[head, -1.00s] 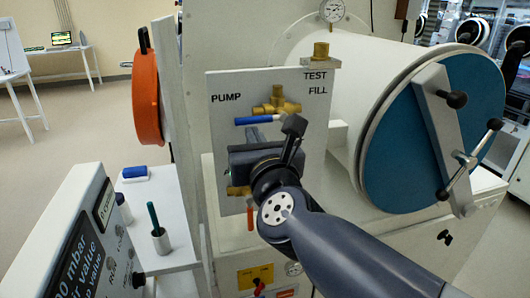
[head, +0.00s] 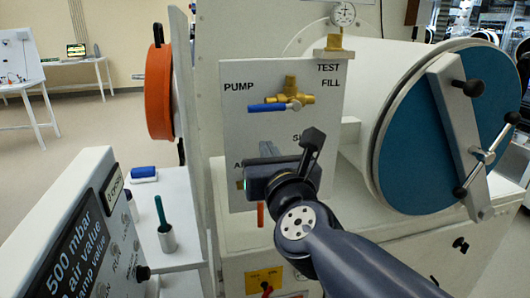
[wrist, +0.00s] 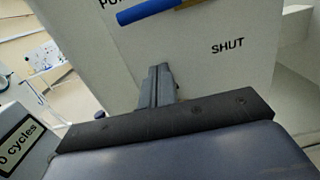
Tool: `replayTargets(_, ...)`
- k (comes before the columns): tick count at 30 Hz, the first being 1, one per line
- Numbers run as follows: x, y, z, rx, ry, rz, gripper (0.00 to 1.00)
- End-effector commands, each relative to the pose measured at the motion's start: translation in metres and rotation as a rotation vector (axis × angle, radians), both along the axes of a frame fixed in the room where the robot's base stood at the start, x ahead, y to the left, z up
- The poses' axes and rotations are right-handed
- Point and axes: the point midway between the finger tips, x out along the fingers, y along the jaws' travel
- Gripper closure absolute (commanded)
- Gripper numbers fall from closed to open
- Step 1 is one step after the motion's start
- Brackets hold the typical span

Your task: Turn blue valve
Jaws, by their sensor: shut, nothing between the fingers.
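The blue valve handle (head: 268,107) lies roughly level, pointing left from its brass valve body (head: 292,92) on the white panel (head: 240,140), under the words PUMP, TEST and FILL. In the wrist view the blue handle (wrist: 148,11) shows at the top edge, partly cut off. My gripper (head: 270,150) is shut and empty, below the blue handle and apart from it. Its fingers (wrist: 158,82) show closed in the wrist view, with the panel and the word SHUT beyond. My gripper and wrist hide the lower part of the panel; a red-orange handle (head: 260,214) shows beneath.
A large blue round door (head: 410,150) with a clamp bar stands at the right. An orange round cover (head: 158,92) is at the left. A gauge (head: 343,14) tops the panel. A side shelf (head: 180,190) holds a green pen in a cup.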

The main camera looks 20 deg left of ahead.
Motion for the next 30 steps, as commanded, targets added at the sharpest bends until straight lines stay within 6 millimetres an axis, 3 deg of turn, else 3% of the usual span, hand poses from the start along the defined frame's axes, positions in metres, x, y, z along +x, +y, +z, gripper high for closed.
replayTargets(6,-0.038,-0.022,0.004,0.004,-0.003,0.003,1.0)
replayTargets(15,-0.071,-0.042,0.002,0.004,-0.003,0.003,1.0)
replayTargets(30,-0.074,-0.045,-0.001,0.001,-0.002,0.0,1.0)
